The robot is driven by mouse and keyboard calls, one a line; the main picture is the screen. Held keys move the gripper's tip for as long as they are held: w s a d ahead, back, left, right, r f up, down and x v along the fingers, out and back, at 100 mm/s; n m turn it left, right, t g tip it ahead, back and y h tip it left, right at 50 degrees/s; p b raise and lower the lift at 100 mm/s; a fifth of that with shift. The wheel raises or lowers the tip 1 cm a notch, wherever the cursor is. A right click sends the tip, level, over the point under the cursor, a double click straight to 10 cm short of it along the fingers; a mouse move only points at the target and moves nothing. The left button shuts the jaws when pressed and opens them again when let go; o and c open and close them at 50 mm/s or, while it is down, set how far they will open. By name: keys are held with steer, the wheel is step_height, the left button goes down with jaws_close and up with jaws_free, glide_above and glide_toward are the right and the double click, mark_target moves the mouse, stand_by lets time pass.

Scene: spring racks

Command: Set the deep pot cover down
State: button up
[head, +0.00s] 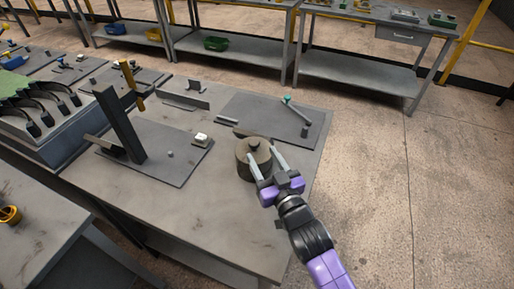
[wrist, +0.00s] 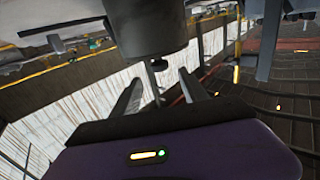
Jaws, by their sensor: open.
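A round grey-brown pot with its cover (head: 246,162) stands near the right edge of the grey workbench. The cover has a small dark knob (head: 254,143) on top. My gripper (head: 262,152) is open, its two pale fingers reaching over the pot from the front right. In the wrist view, a dark cylinder (wrist: 147,28), apparently the pot with its cover, fills the top middle. A small knob (wrist: 158,64) shows below it, in the gap between the spread fingers (wrist: 160,74). I cannot tell whether the fingers touch anything.
Left of the pot is a dark plate (head: 165,170) with a tall upright post (head: 120,125) and a small white block (head: 201,139). Behind lies another plate with a green-tipped lever (head: 296,108). Bare bench top is free in front of the pot (head: 215,215).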

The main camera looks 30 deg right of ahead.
steer(key=shift+s+a+b, duration=0.2)
steer(key=shift+s+a, duration=0.05)
steer(key=shift+s, duration=1.15)
steer(key=shift+s+a+b, duration=0.15)
steer(key=shift+s+a, duration=0.05)
steer(key=shift+s, duration=1.15)
steer(key=shift+g+y, duration=0.3)
steer(key=shift+y, duration=0.2)
steer(key=s+a+f, duration=0.1)
steer(key=s, duration=0.2)
steer(key=s+a+f, duration=0.1)
steer(key=s, duration=0.2)
steer(key=s+f, duration=0.1)
steer(key=s, duration=0.1)
steer(key=shift+s+a, duration=0.4)
steer(key=shift+n+g+y, duration=0.3)
steer(key=shift+n+g, duration=0.1)
steer(key=s, duration=0.2)
steer(key=s+a, duration=0.1)
steer(key=s, duration=0.4)
steer(key=shift+a+f, duration=0.1)
steer(key=shift+a, duration=0.25)
steer(key=s+a+r+n+g+y, duration=0.1)
steer(key=s+r, duration=0.3)
steer(key=s, duration=1)
steer(key=shift+s+a, duration=0.2)
steer(key=shift+a, duration=0.1)
steer(key=shift+o, duration=0.2)
steer(key=shift+s+r+g, duration=0.3)
steer(key=shift+s+r, duration=0.05)
